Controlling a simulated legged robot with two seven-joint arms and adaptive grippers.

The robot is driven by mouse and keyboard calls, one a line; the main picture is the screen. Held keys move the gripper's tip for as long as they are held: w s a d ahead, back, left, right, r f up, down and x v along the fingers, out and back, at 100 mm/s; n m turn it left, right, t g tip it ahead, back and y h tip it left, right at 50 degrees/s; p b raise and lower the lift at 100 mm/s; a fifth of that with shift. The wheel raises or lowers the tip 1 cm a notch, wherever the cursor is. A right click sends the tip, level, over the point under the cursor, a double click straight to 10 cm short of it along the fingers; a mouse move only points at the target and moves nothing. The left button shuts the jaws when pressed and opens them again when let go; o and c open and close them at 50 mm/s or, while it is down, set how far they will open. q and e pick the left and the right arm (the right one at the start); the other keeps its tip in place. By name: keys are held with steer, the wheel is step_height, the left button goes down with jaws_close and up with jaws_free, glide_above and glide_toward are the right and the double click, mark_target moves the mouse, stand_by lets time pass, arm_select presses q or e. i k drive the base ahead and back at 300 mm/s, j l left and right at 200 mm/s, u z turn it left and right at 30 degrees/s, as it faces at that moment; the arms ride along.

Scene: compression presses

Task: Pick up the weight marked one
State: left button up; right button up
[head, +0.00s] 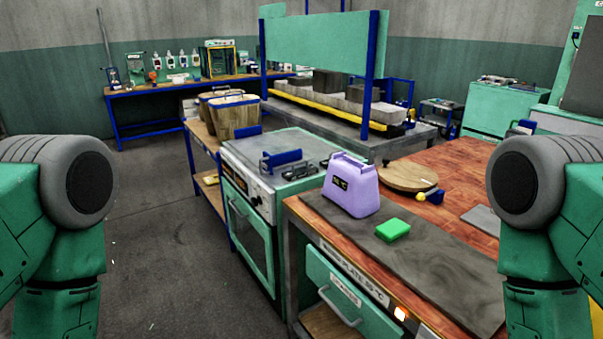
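A purple weight (352,188) with a handle on top stands upright on a dark grey plate (445,268) on the near wooden workbench. It has a small dark label on its front, too small for me to read, so I cannot tell whether it is marked one. My left and right arms show only as green and grey links at the two picture edges. Neither gripper is in view, and nothing visible touches the weight.
A green block (392,230) lies just right of the weight. A round wooden board (407,177) lies behind it on the bench (463,158). A green oven-like unit (250,222) adjoins the bench at left. Open floor (160,240) lies further left.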

mark_target(294, 175)
steer(key=z, duration=1.85)
steer(key=u, duration=1.8)
steer(key=i+j+z, duration=0.15)
steer(key=z, duration=0.35)
steer(key=i+j+z, duration=0.15)
steer(key=j+z, duration=0.15)
steer(key=z, duration=0.2)
steer(key=i+j+z, duration=0.1)
steer(key=j+z, duration=0.2)
steer(key=z, duration=0.15)
